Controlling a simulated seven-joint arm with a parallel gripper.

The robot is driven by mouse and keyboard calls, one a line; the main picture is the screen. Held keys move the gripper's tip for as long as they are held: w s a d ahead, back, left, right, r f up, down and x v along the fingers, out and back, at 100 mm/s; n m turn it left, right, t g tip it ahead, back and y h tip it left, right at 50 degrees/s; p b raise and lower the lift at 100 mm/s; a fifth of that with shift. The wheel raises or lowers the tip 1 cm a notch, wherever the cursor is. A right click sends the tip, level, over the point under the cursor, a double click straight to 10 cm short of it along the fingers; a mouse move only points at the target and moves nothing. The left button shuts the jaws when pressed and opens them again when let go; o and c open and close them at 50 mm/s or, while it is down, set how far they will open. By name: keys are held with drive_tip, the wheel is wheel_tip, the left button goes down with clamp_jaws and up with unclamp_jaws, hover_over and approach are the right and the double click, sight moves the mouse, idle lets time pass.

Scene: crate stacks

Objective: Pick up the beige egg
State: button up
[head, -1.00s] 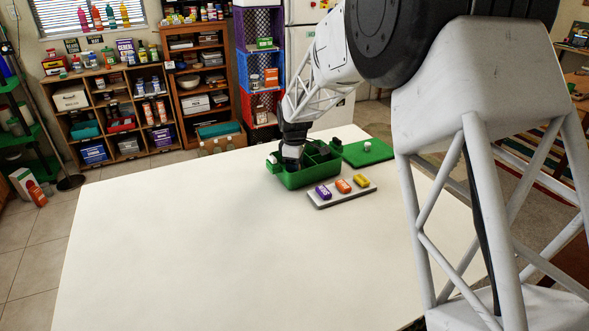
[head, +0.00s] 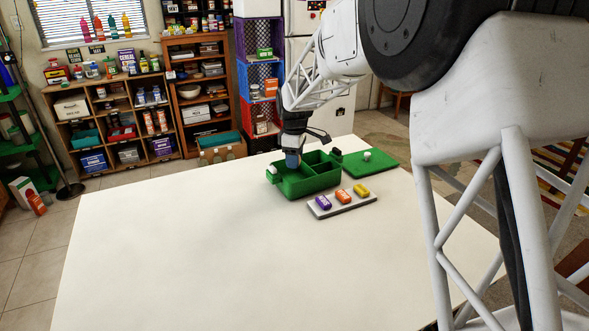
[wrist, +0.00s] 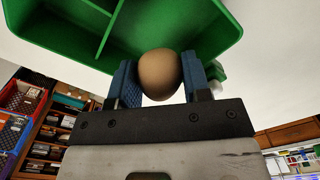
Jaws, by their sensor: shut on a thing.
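The beige egg (wrist: 160,74) sits between the two blue fingers of my gripper (wrist: 165,80) in the wrist view. The fingers are shut on its sides and its rounded face is in plain view. In the head view my gripper (head: 292,160) points down over the left compartment of the green divided box (head: 306,186). The egg cannot be made out there. The box also fills the top of the wrist view (wrist: 205,48), behind the egg, with its dividers showing.
A grey tray (head: 343,206) with a purple, an orange and a yellow packet lies in front of the box. A green board (head: 385,162) with a small white thing (head: 367,155) lies to the right. The white table (head: 200,260) is clear at left and front.

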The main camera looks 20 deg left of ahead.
drive_tip(key=shift+r, duration=1.55)
